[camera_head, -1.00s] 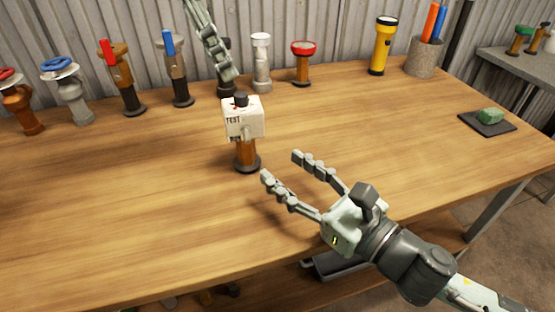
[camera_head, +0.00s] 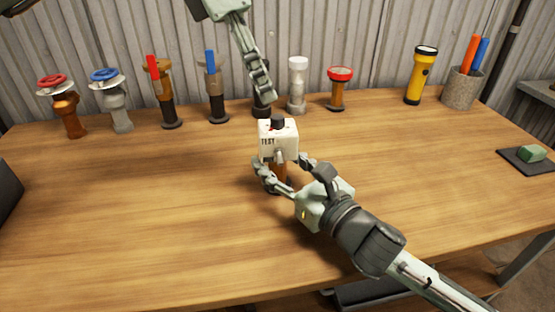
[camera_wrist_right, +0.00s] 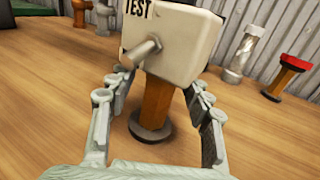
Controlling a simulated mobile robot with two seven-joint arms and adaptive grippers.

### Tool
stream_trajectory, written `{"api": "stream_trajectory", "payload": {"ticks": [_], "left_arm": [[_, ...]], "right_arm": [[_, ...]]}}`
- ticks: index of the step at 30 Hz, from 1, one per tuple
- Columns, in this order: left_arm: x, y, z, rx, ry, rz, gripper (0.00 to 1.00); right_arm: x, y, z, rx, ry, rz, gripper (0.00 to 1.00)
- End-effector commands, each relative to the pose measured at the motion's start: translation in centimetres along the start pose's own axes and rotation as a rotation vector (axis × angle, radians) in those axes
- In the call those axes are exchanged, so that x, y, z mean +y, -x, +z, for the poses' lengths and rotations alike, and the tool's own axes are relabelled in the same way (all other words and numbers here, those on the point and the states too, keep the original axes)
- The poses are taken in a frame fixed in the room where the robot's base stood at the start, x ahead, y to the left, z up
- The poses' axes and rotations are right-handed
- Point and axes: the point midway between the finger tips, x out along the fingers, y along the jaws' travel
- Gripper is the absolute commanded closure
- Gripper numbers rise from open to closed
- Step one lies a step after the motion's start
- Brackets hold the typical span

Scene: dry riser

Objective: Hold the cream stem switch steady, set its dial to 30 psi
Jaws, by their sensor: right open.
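The cream stem switch (camera_head: 277,142) stands upright on the table, a cream box marked TEST with a black dial (camera_head: 277,122) on top and a brown stem below. It also shows in the right wrist view (camera_wrist_right: 178,38), with a metal stub on its face and its stem (camera_wrist_right: 153,100) on a dark round base. My right gripper (camera_head: 283,170) is open, with one finger on each side of the stem; in the wrist view gaps remain between fingers and stem. My left gripper (camera_head: 262,95) hangs above and behind the switch, apart from the dial; its jaw opening is unclear.
Several valves line the back, including a red-wheel one (camera_head: 62,105), a blue-wheel one (camera_head: 112,100) and a red-topped one (camera_head: 339,88). A yellow flashlight (camera_head: 420,76) and a pen cup (camera_head: 461,89) stand at back right. The table's front (camera_head: 150,240) is clear.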

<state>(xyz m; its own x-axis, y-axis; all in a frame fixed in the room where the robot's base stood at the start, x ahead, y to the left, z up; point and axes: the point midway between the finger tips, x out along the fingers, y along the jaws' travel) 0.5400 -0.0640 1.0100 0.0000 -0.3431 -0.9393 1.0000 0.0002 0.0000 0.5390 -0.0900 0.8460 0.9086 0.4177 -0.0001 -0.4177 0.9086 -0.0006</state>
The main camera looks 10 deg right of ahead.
Motion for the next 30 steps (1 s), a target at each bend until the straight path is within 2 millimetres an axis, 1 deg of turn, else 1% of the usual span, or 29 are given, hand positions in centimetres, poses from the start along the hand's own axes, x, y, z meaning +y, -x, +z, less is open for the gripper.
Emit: {"api": "stream_trajectory", "payload": {"ticks": [7,19,30], "left_arm": [[0.00,0.00,0.01,0.000,0.000,0.000,0.60],[0.00,0.00,0.01,0.000,0.000,0.000,0.60],[0.00,0.00,0.01,0.000,0.000,0.000,0.60]], "right_arm": [[-0.01,-0.05,-0.02,0.000,0.000,0.000,0.50],[-0.01,-0.03,-0.01,0.000,-0.001,0.000,1.00],[-0.02,-0.03,-0.01,0.000,-0.001,0.000,1.00]]}}
